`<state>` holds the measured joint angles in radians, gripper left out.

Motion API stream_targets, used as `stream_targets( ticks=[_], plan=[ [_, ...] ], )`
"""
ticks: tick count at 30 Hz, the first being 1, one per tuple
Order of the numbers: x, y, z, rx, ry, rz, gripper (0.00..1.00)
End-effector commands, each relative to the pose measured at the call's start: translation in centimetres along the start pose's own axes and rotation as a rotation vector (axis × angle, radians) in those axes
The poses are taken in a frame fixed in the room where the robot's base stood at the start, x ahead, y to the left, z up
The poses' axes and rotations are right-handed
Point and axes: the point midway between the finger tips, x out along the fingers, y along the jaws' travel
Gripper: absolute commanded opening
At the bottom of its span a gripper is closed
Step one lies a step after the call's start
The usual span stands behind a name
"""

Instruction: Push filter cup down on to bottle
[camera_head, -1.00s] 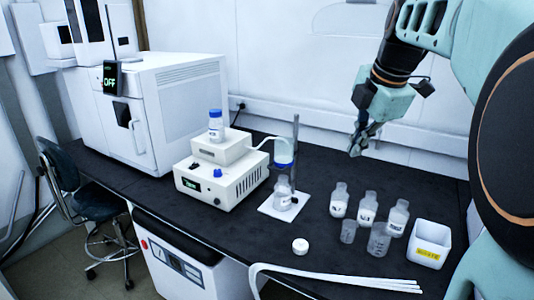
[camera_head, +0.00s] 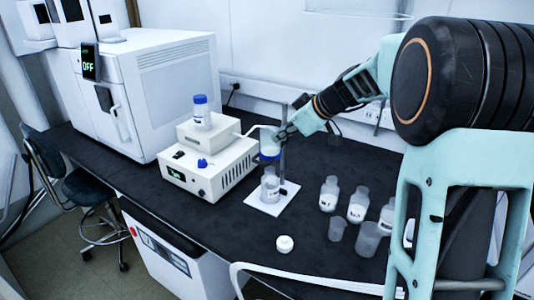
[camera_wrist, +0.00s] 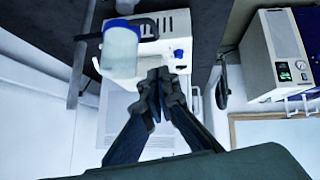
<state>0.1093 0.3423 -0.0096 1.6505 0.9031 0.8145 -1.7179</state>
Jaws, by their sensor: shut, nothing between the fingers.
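The filter cup (camera_head: 268,143), pale with a blue lower rim, is held at the stand above the bottle. In the wrist view the filter cup (camera_wrist: 121,53) is a translucent cylinder with blue at its upper end, in a dark clamp (camera_wrist: 146,29). The clear bottle (camera_head: 270,187) stands upright on the white stand base, with a visible gap below the cup. My gripper (camera_head: 281,133) is at cup height, just right of the cup. In the wrist view my gripper (camera_wrist: 158,76) is shut and empty, beside the cup. Whether they touch is unclear.
The stand's rod (camera_head: 283,160) rises close beside the cup and gripper. The pump box (camera_head: 210,165), carrying a blue-capped bottle (camera_head: 201,112), stands to the left. Several small bottles and beakers (camera_head: 337,228) stand to the right. A white cap (camera_head: 285,244) lies in front.

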Motion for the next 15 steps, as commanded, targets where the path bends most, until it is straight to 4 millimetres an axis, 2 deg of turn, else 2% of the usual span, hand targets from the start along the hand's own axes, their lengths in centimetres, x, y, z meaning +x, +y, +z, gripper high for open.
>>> stream_targets(
  ticks=[10,15],
  plan=[
    [0.1,0.0,0.0,0.002,0.001,0.000,0.00],
    [1.4,-0.1,-0.1,0.001,0.000,-0.003,0.00]
  ],
)
